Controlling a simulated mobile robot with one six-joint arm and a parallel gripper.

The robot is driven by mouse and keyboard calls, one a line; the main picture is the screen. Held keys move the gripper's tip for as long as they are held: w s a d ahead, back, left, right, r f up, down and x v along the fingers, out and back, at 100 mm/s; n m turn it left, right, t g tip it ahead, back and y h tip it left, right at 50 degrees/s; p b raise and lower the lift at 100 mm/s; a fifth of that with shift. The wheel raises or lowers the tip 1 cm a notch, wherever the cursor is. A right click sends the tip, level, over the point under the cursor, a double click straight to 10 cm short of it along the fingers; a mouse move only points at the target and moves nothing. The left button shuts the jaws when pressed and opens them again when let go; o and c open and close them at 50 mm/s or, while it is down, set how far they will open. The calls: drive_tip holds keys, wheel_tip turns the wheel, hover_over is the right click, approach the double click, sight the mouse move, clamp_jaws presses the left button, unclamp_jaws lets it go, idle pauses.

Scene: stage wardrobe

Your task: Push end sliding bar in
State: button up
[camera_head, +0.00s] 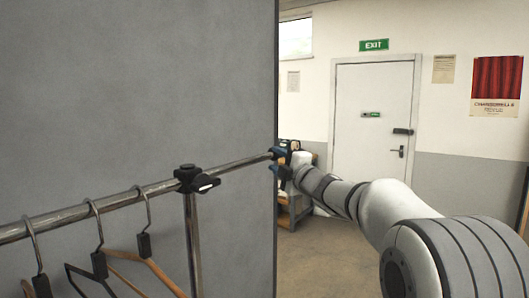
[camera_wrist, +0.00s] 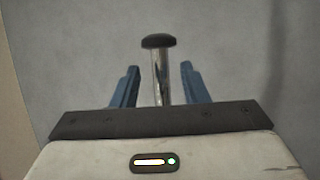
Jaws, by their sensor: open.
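The end sliding bar (camera_head: 242,162) is a thin chrome rod that runs out to the right from the black clamp (camera_head: 194,180) on the clothes rail. In the wrist view the bar (camera_wrist: 161,75) shows with a dark rounded cap (camera_wrist: 158,41) on its end. My gripper (camera_head: 278,158) is at the bar's right end in the head view. In the wrist view its two blue fingers (camera_wrist: 158,85) stand on either side of the bar with a gap on each side. The gripper is open. Its fingers partly hide the bar's end in the head view.
The clothes rail (camera_head: 70,216) holds several hangers (camera_head: 98,262) at lower left. A grey panel (camera_head: 150,90) stands behind the rail, its right edge near my gripper. A white door (camera_head: 372,105) and open floor lie beyond at right.

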drive_tip(key=p+x, duration=0.2)
drive_tip(key=x, duration=0.4)
drive_tip(key=shift+w, duration=0.25)
drive_tip(key=shift+a, duration=0.1)
clamp_jaws()
